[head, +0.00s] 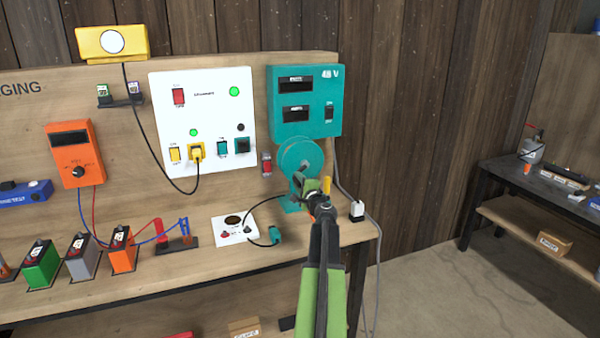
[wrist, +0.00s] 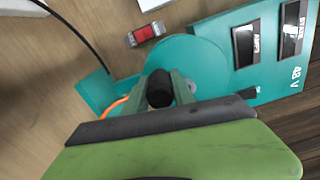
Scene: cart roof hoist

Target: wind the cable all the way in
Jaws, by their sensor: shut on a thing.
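The teal cable reel (head: 301,158) stands at the right end of the bench, below the teal 48 V box (head: 292,122). In the wrist view its round disc (wrist: 208,52) fills the middle. My gripper (head: 312,190) is in front of the reel's lower part. In the wrist view my gripper (wrist: 160,90) is shut on the black crank knob (wrist: 160,86), one green finger on each side. A short orange piece (wrist: 115,106), perhaps cable, shows beside the reel's teal foot. A teal plug (head: 274,235) lies on the bench. The cable's winding is largely hidden by my gripper.
A white panel (head: 204,88) with a yellow plug hangs left of the reel. A small red switch (head: 267,163) sits beside the reel. A white socket plate (head: 235,229) and several batteries stand on the bench. The floor right of the bench is clear.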

